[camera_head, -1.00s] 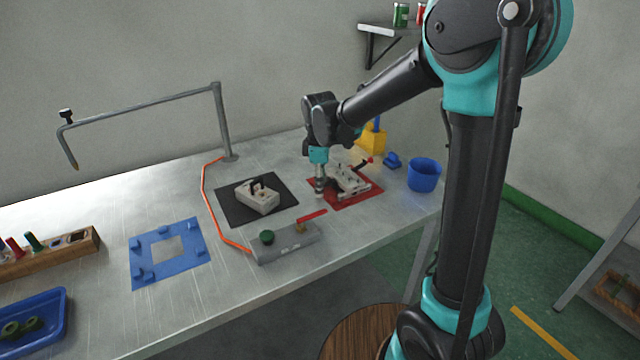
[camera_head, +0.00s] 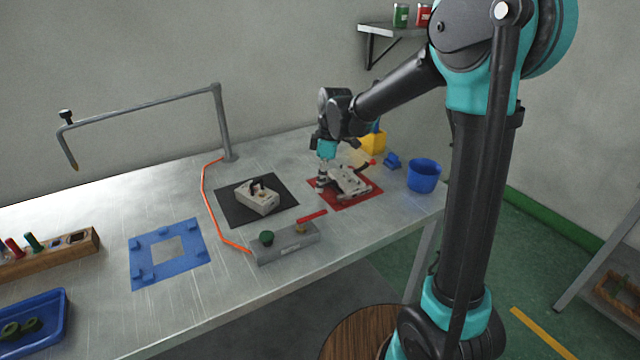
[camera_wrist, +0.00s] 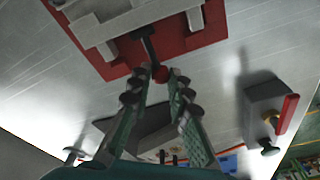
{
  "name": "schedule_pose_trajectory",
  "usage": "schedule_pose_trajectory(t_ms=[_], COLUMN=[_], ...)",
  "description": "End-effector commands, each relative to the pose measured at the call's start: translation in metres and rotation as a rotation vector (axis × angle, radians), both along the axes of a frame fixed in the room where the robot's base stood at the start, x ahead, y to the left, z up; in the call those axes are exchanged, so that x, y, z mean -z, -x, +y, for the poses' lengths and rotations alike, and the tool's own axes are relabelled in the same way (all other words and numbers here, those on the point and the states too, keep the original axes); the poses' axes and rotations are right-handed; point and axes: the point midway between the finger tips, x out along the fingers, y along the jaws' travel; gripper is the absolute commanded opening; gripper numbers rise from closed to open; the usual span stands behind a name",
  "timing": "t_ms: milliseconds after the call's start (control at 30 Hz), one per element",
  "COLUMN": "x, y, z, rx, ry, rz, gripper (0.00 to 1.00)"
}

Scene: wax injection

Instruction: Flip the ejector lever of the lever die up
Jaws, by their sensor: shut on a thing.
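The lever die (camera_head: 350,182) is a pale block on the red mat (camera_head: 358,202). In the wrist view its body (camera_wrist: 125,18) fills the top. A short dark lever (camera_wrist: 149,45) with a red ball end (camera_wrist: 160,74) sticks out from it toward me. My gripper (camera_wrist: 161,76) has its fingertips at either side of the red ball and is shut on it. In the head view my gripper (camera_head: 322,186) is low at the die's left side, and the held ball is hidden there. Another red knob (camera_head: 371,162) shows at the die's far right.
A second pale die (camera_head: 257,200) sits on a black mat (camera_head: 283,205) to the left. A grey box (camera_head: 285,245) with a red handle and green button stands in front. A blue cup (camera_head: 424,176), a small blue piece (camera_head: 391,161) and a yellow container (camera_head: 373,142) are to the right.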

Motion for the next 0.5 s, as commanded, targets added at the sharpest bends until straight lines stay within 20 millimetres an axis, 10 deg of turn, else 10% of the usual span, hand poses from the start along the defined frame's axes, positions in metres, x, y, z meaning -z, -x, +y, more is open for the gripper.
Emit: schedule_pose_trajectory(t_ms=[500], x=[-0.013], y=[-0.007], z=[-0.008], rx=[0.004], ry=[-0.238], rz=[0.161], gripper=[0.0])
